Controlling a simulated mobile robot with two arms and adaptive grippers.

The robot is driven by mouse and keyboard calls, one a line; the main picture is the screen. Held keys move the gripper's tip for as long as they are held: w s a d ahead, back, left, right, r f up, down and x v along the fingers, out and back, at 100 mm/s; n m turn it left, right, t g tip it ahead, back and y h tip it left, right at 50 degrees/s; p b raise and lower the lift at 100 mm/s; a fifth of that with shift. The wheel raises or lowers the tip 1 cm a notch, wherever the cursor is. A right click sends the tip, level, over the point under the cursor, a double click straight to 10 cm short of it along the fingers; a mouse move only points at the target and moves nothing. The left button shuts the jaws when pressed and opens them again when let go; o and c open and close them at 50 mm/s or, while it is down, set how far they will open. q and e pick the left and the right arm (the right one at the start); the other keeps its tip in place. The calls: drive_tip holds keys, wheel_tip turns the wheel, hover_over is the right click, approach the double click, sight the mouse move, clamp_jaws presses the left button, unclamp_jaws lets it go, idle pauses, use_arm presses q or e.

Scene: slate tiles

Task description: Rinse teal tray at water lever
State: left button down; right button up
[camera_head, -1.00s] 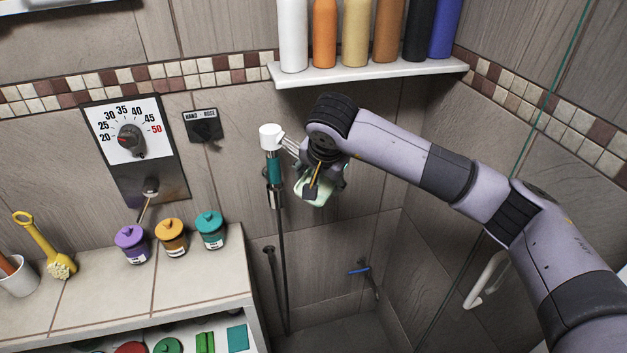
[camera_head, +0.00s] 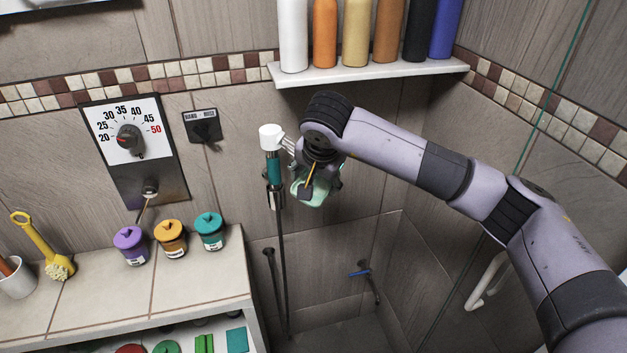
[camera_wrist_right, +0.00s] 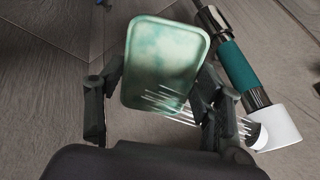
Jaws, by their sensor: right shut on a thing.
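The teal tray (camera_wrist_right: 163,66) is a rounded rectangle with cloudy pale patches, seen in the right wrist view. My right gripper (camera_wrist_right: 158,112) is shut on the tray, with a dark finger at each side. Thin water streams from the white shower head (camera_wrist_right: 278,128) cross the tray's lower part. In the head view the tray (camera_head: 324,196) is partly hidden by my right gripper (camera_head: 318,178), just right of the shower head. A blue-handled lever (camera_head: 359,272) is low on the wall. Another small lever (camera_head: 149,192) is under the temperature dial. My left gripper is out of view.
A shelf (camera_head: 372,72) with several bottles is above my right arm. A counter (camera_head: 100,290) with lidded jars (camera_head: 171,237) and a yellow brush (camera_head: 45,245) is at the left. A glass edge and white handle (camera_head: 487,280) are at the right.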

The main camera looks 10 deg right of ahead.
drive_tip(key=shift+d, duration=0.45)
drive_tip(key=s+a+b, duration=0.1)
drive_tip(key=s+b, duration=0.1)
drive_tip(key=s, duration=0.6)
idle(0.4)
drive_tip(key=shift+r, duration=0.1)
idle(1.1)
drive_tip(key=s+r, duration=0.4)
drive_tip(key=s, duration=0.1)
drive_tip(key=shift+a, duration=0.25)
drive_tip(key=shift+f, duration=0.1)
